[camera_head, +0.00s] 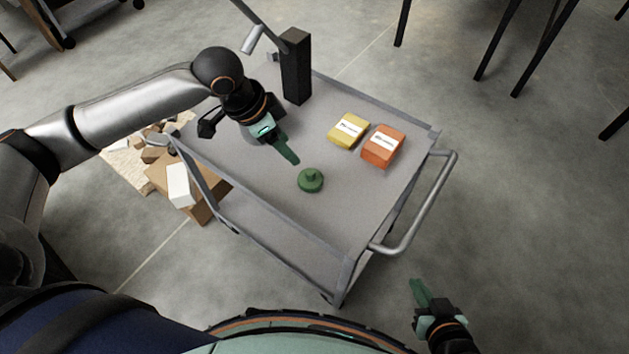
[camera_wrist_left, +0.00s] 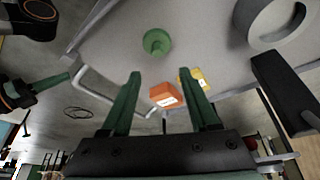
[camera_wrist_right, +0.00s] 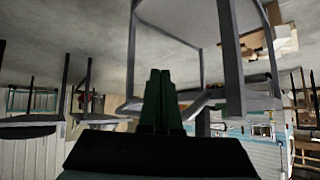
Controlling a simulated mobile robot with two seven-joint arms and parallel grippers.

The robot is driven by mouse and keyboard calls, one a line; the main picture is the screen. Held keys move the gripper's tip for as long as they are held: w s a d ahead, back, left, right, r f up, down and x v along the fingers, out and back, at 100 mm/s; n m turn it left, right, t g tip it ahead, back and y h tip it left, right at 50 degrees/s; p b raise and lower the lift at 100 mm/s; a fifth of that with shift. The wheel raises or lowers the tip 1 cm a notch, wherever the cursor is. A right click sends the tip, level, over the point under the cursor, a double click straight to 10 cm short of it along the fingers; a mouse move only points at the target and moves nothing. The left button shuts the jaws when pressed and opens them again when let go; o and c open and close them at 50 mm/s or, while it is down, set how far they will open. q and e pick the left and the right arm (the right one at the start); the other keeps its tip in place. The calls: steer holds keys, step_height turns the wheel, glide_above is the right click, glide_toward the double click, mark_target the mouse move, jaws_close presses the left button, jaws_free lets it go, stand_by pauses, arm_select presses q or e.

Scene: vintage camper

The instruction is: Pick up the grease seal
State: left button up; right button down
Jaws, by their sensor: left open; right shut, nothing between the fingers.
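A grey ring (camera_wrist_left: 277,18) lies on the cart top at the upper right of the left wrist view; its shape fits a grease seal. In the head view I cannot make it out, as my left arm covers that area. A green round piece with a raised knob (camera_head: 311,181) rests on the cart and also shows in the left wrist view (camera_wrist_left: 157,42). My left gripper (camera_head: 286,153) is open and empty above the cart, beside the green piece. My right gripper (camera_head: 418,290) is shut and empty, off the cart at the lower right.
The grey cart (camera_head: 265,195) has raised edges and a handle (camera_head: 430,215). A yellow box (camera_head: 348,131), an orange box (camera_head: 382,147) and a dark upright post (camera_head: 296,68) stand on it. Cardboard boxes (camera_head: 205,208) lie on the floor left of the cart.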

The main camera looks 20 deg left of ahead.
arm_select(q)
steer(key=b, duration=0.2)
glide_above(311, 171)
steer(key=s+a, duration=0.2)
steer(key=a, duration=0.1)
steer(key=f, duration=0.5)
steer(key=shift+w+d+f, duration=0.15)
steer(key=shift+w+d, duration=0.05)
steer(key=shift+d, duration=0.05)
steer(key=shift+d+f, duration=0.15)
steer(key=shift+f, duration=0.15)
steer(key=b+x, duration=0.1)
steer(key=x, duration=0.3)
steer(key=shift+d+f+b, duration=0.2)
steer(key=shift+b, duration=0.15)
steer(key=shift+f, duration=0.1)
arm_select(e)
steer(key=w+r+n+t+y, duration=0.1)
steer(key=w+r+t, duration=0.2)
steer(key=r, duration=0.7)
steer(key=w+r+n+t+y, duration=0.2)
steer(key=w+r+t, duration=0.2)
steer(key=r+t, duration=0.3)
step_height(311, 171, up, 5)
steer(key=shift+w+f, duration=0.2)
steer(key=shift+w, duration=0.1)
arm_select(q)
jaws_close()
